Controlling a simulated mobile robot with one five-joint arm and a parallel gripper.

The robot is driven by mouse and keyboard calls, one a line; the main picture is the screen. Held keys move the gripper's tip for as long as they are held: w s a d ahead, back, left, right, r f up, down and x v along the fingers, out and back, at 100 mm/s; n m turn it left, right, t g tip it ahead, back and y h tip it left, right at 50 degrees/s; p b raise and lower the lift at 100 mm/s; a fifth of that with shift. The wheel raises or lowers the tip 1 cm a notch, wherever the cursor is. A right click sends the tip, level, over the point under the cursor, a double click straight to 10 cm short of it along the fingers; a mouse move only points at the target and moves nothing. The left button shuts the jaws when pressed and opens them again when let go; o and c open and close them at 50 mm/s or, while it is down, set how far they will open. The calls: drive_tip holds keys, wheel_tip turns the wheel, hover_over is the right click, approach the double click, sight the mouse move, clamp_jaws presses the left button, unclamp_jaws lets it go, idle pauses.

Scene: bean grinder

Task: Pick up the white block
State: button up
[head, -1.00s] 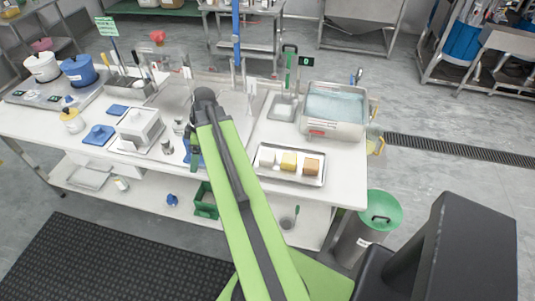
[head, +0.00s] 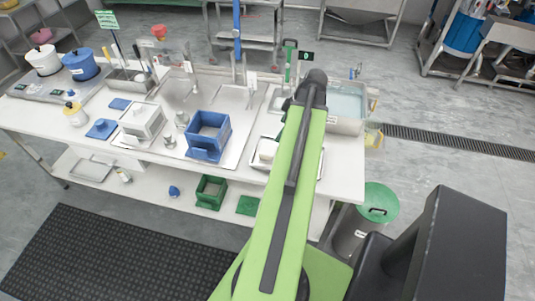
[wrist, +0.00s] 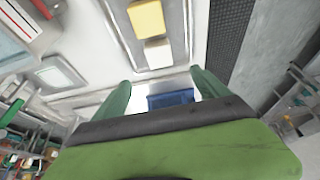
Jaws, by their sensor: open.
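The white block (head: 267,150) sits at the left end of a metal tray (head: 257,162) on the table. My arm covers the rest of the tray's middle in the head view. In the wrist view the white block (wrist: 158,54) lies ahead of my gripper (wrist: 160,78), with the yellow block (wrist: 147,19) beyond it in the tray. My gripper's two green fingers are spread apart with nothing between them; they do not touch the block. In the head view the gripper is hidden behind my arm.
A blue open box (head: 208,136) stands left of the tray, also showing in the wrist view (wrist: 172,98). A grey box-shaped device (head: 141,122) is farther left. A water basin (head: 346,105) stands behind the tray at the right. A green-lidded bin (head: 376,202) is on the floor.

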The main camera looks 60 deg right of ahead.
drive_tip(key=b, duration=0.8)
approach(268, 149)
drive_tip(key=x, duration=0.5)
drive_tip(key=shift+w+f+b, duration=0.2)
drive_tip(key=shift+f+b, duration=0.1)
drive_tip(key=shift+b, duration=0.2)
drive_tip(key=shift+r, duration=0.1)
drive_tip(key=b+x, duration=0.5)
drive_tip(key=shift+f, duration=0.25)
drive_tip(key=shift+r, duration=0.2)
drive_tip(key=c, duration=1.6)
